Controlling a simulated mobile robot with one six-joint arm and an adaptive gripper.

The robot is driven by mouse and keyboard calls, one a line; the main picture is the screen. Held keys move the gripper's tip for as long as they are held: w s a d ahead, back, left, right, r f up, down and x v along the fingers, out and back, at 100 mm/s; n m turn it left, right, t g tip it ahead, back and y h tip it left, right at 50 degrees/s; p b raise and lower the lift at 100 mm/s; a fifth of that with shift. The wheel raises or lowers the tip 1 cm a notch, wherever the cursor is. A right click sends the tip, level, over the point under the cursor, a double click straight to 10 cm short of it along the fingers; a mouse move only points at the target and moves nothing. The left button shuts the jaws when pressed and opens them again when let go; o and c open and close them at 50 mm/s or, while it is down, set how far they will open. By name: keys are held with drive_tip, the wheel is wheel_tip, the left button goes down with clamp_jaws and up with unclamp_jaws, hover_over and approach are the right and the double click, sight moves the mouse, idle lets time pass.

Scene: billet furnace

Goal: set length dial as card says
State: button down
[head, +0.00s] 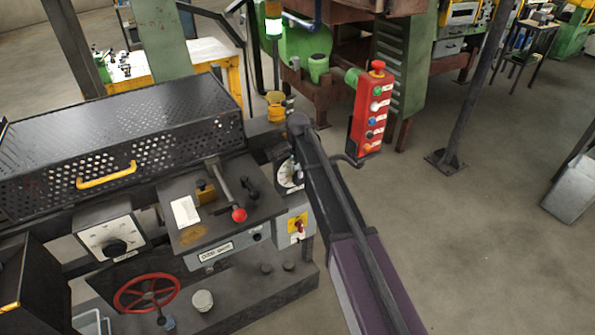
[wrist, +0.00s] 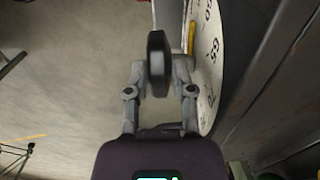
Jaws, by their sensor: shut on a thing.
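In the wrist view, my gripper (wrist: 160,78) is shut on a dark knob (wrist: 156,52) that stands out from a white dial (wrist: 207,62). The dial is seen nearly edge-on at a steep angle; numbers around 60, 65 and 70 show on its face. A yellow pointer (wrist: 192,37) lies by its edge; the exact setting cannot be read. In the head view, a white dial (head: 291,176) shows partly beside my arm, which hides my gripper there. A white card (head: 185,211) lies on the machine's top plate; its writing is too small to read.
Another white dial with a black knob (head: 113,243) is at the left. A red-knobbed lever (head: 238,214), red handwheel (head: 146,293), perforated cover (head: 120,140) and yellow-and-red switch (head: 298,224) are nearby. A red button box (head: 371,112) hangs beyond my arm.

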drive_tip(key=shift+s, duration=0.1)
drive_tip(key=shift+s+a+f+t+h, duration=0.15)
drive_tip(key=shift+t+h, duration=0.25)
drive_tip(key=shift+h, duration=0.3)
drive_tip(key=c, duration=0.8)
unclamp_jaws()
drive_tip(key=shift+o, duration=0.2)
drive_tip(key=shift+w+y, duration=0.2)
drive_tip(key=shift+y, duration=0.2)
